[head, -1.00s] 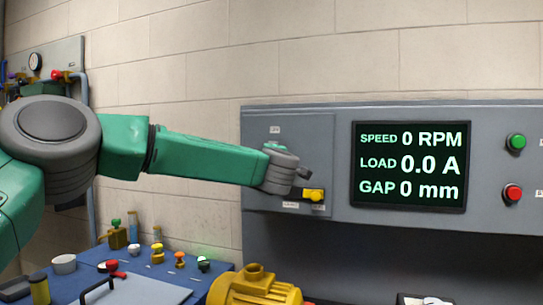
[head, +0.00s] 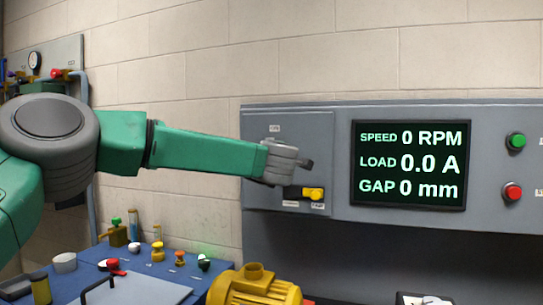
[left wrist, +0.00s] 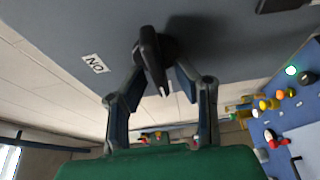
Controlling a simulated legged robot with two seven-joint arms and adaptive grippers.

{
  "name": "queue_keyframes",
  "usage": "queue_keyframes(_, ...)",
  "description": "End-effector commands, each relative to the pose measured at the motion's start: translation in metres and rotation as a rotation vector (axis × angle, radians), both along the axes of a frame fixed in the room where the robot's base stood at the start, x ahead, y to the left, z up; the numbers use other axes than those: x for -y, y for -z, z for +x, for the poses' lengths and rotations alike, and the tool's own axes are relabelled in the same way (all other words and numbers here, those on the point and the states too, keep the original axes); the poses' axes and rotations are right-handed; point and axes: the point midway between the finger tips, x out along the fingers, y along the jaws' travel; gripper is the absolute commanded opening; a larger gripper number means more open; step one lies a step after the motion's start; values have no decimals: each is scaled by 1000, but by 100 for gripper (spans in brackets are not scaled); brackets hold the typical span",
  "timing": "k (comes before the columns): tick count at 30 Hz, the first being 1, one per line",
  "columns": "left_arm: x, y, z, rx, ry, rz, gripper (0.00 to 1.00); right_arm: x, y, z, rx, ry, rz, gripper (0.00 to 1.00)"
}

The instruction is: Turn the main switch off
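The main switch appears as a black handle (left wrist: 152,58) on a round base on the grey panel in the left wrist view. An ON label (left wrist: 95,64), turned over in this view, is beside it. My left gripper (left wrist: 161,75) is open, with one finger on each side of the handle and gaps showing between. In the head view, my left gripper (head: 300,163) is at the panel's left section and hides most of the switch. My right gripper is not in view.
The display (head: 411,164) reads 0 RPM, 0.0 A, 0 mm. Green (head: 516,142) and red (head: 512,191) buttons are right of it. A yellow motor (head: 255,287) stands below, beside a blue bench (head: 215,268).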

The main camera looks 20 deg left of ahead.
Motion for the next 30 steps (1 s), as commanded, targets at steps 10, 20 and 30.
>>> queue_keyframes(10,2,-1,-3,0,2,2,31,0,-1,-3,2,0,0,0)
queue_keyframes(20,20,-1,-49,-1,5,4,31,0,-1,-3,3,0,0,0)
queue_keyframes(30,39,2,-102,-3,2,1,31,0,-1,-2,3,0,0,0)
